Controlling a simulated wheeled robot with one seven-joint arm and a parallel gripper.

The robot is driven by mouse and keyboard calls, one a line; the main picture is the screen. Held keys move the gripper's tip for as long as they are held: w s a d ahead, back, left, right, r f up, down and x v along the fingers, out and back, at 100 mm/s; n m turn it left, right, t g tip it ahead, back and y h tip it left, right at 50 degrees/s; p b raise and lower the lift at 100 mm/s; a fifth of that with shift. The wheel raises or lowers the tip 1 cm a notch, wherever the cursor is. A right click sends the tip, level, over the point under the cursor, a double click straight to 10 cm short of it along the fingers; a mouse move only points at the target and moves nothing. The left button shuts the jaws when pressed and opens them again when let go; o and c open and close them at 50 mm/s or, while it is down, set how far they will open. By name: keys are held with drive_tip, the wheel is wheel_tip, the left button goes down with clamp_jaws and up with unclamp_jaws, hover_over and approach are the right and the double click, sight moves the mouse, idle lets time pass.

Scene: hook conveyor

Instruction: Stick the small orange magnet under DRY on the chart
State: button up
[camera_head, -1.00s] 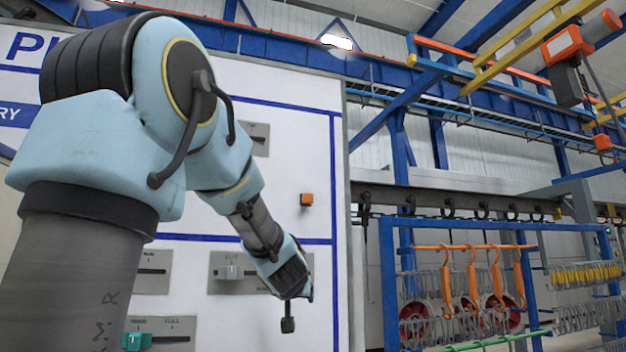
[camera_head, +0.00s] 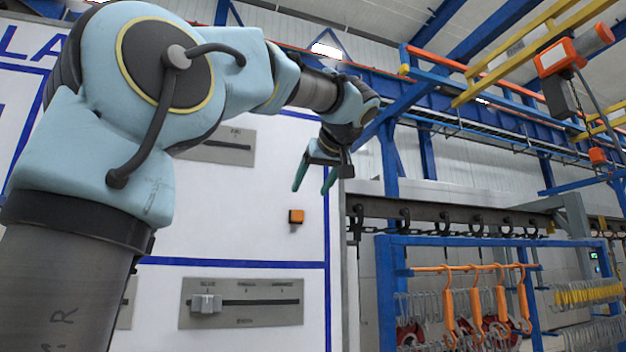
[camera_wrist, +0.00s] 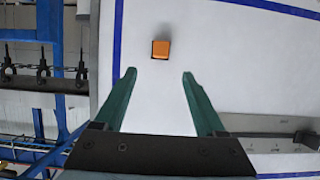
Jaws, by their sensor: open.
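The small orange magnet (camera_head: 296,216) is a little cube on the white chart (camera_head: 258,190), in a panel with blue lines near the chart's right edge. It also shows in the wrist view (camera_wrist: 161,49), upper middle, beyond my fingertips. My gripper (camera_head: 313,178) is open and empty, with two green fingers pointing down, above and to the right of the magnet in the head view. In the wrist view my gripper (camera_wrist: 159,75) has its fingers spread wider than the magnet, and they do not touch it. The word DRY is not visible in these frames.
Slider plates, one with a grey knob (camera_head: 206,303), sit on the chart below and above the magnet. Right of the chart stand a blue rack (camera_head: 385,290) with orange hooks (camera_head: 501,300) and a conveyor rail with black hooks (camera_head: 453,222). Chart surface around the magnet is bare.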

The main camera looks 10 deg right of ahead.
drive_tip(key=p+x, duration=0.1)
drive_tip(key=x, duration=0.8)
clamp_jaws()
drive_tip(key=c, duration=0.6)
unclamp_jaws()
clamp_jaws()
drive_tip(key=shift+s, duration=0.15)
drive_tip(key=s, duration=0.6)
drive_tip(key=shift+s+d, duration=0.35)
drive_tip(key=shift+d, duration=0.05)
idle(0.6)
